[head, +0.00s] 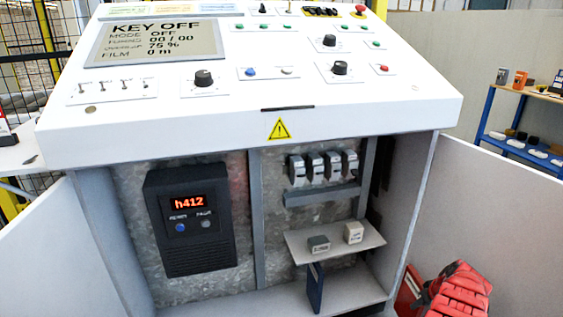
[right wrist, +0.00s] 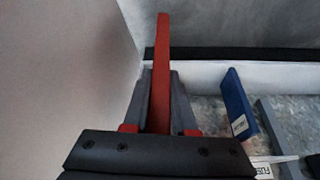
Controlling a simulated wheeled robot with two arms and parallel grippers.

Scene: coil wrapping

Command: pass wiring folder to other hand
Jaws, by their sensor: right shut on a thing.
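A thin red folder (right wrist: 163,55), seen edge-on in the right wrist view, stands up between the fingers of my right gripper (right wrist: 158,118). The gripper is shut on it. In the head view my right gripper (head: 428,288) is at the lower right, beside the open cabinet's right wall, with part of the red folder (head: 407,291) showing at its left. I cannot read a label on the red folder. A dark blue folder (head: 315,287) stands upright under the small shelf inside the cabinet, and it also shows in the right wrist view (right wrist: 238,103). My left gripper is not in view.
The white console (head: 250,125) overhangs the open cabinet. A small shelf (head: 365,240) holds a grey block (head: 318,244) and a beige block (head: 353,232). A black unit (head: 190,220) reads h412. Open doors (head: 500,215) stand at both sides. A blue rack (head: 487,110) is at the right.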

